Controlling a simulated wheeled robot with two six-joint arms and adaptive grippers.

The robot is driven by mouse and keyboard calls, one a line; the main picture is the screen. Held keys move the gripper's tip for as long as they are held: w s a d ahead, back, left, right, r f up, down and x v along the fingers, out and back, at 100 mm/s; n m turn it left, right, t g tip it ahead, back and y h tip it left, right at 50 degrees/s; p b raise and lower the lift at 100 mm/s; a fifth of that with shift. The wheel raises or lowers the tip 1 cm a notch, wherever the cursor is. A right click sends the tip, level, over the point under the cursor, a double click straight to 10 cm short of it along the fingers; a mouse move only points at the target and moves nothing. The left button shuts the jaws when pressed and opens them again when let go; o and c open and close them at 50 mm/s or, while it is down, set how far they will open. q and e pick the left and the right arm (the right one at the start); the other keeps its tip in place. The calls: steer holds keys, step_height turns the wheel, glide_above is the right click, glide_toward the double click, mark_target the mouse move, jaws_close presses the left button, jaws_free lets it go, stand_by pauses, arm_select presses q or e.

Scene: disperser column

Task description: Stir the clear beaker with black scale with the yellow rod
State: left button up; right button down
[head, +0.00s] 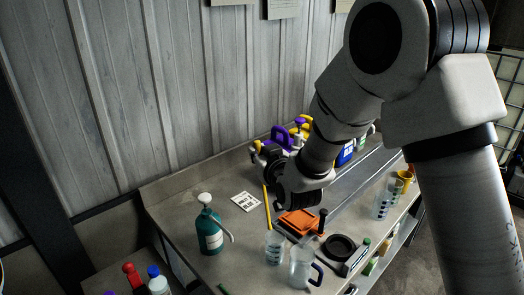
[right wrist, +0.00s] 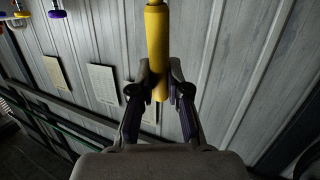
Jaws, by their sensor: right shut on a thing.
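My right gripper (head: 272,178) is shut on the yellow rod (head: 267,208), which hangs roughly upright below it. In the right wrist view the yellow rod (right wrist: 158,50) sits between the two fingers (right wrist: 158,92). Another clear beaker (head: 382,206) with dark marks stands further right. The scale colours are too small to be sure of. My left gripper is not in view.
A clear jug with a blue handle (head: 301,268) stands close to the beaker's right. A green wash bottle (head: 209,230) is at left. A white label card (head: 245,202) lies flat.

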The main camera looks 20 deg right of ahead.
mark_target(265, 196)
steer(key=shift+s+f+b, duration=0.2)
steer(key=shift+f+b, duration=0.15)
steer(key=shift+f, duration=0.15)
steer(key=shift+s+f+b, duration=0.2)
steer(key=shift+f+b, duration=0.15)
steer(key=shift+f, duration=0.15)
steer(key=f+b, duration=0.2)
steer(key=shift+d+f, duration=0.2)
steer(key=shift+f, duration=0.15)
steer(key=shift+s+f+b, duration=0.2)
steer(key=shift+f+b, duration=0.35)
steer(key=shift+s+f+b, duration=0.15)
steer(key=shift+f+b, duration=0.35)
steer(key=shift+b, duration=0.05)
steer(key=f+b, duration=0.2)
steer(key=f, duration=0.1)
steer(key=shift+s+d, duration=0.15)
steer(key=shift+s, duration=0.05)
steer(key=shift+s+f+b, duration=0.1)
steer(key=shift+f+b, duration=0.05)
steer(key=shift+b, duration=0.3)
